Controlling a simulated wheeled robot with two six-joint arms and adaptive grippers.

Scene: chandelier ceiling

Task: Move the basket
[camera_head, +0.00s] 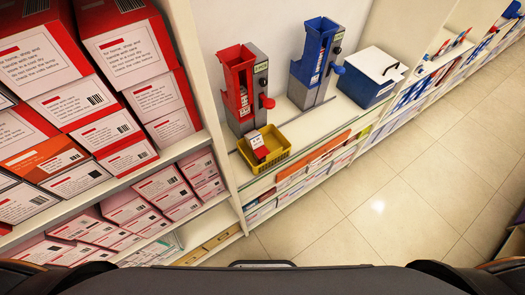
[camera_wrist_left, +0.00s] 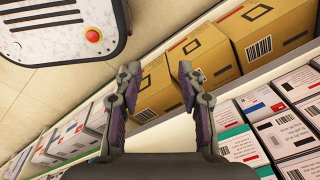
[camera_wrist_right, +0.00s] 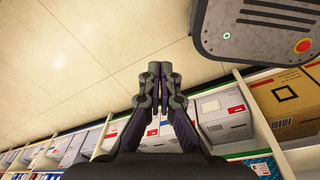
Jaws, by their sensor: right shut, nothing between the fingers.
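A small yellow basket (camera_head: 274,160) stands on the shelf counter in the head view, in front of a red dispenser machine. A small red and white box (camera_head: 258,146) is at its left part; I cannot tell whether it is inside the basket. My left gripper (camera_wrist_left: 157,72) is open in the left wrist view, with boxes beyond its fingers and nothing held. My right gripper (camera_wrist_right: 160,70) is shut and empty in the right wrist view, over the tiled floor. Neither gripper shows in the head view, and the basket is in neither wrist view.
The red dispenser (camera_head: 240,85) and a blue dispenser (camera_head: 317,60) stand on the counter, with a blue and white box (camera_head: 368,80) to their right. Shelves of red and white boxes (camera_head: 60,70) fill the left. The tiled floor (camera_head: 400,190) at right is clear.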

